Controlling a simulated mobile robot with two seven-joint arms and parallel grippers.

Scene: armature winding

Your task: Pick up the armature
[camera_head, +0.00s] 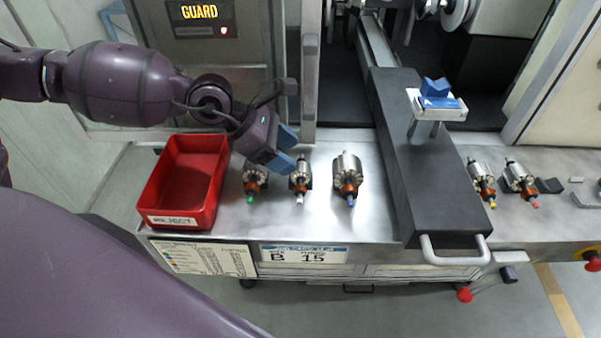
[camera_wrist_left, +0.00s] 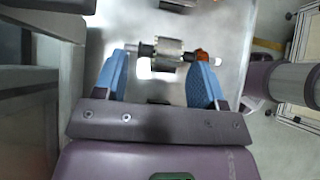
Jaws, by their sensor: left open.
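Three armatures lie in a row on the steel worktop, each with a silver core and a copper-coloured end: a green-tipped one (camera_head: 254,178), a slim pale-tipped one (camera_head: 301,175) and a larger blue-tipped one (camera_head: 347,172). My left gripper (camera_head: 285,149) is open above the row, near the first two. In the left wrist view its blue fingers (camera_wrist_left: 158,85) stand apart, with an armature (camera_wrist_left: 168,55) lying crosswise just beyond the gap. It looks like the pale-tipped one; contact cannot be told. My right gripper is not in view.
A red reject bin (camera_head: 185,182) stands left of the row. A black block with a front handle (camera_head: 425,160) stands to the right, with a blue piece on a white holder (camera_head: 437,101) above it. Two more armatures (camera_head: 500,180) lie beyond it. The worktop's front strip is clear.

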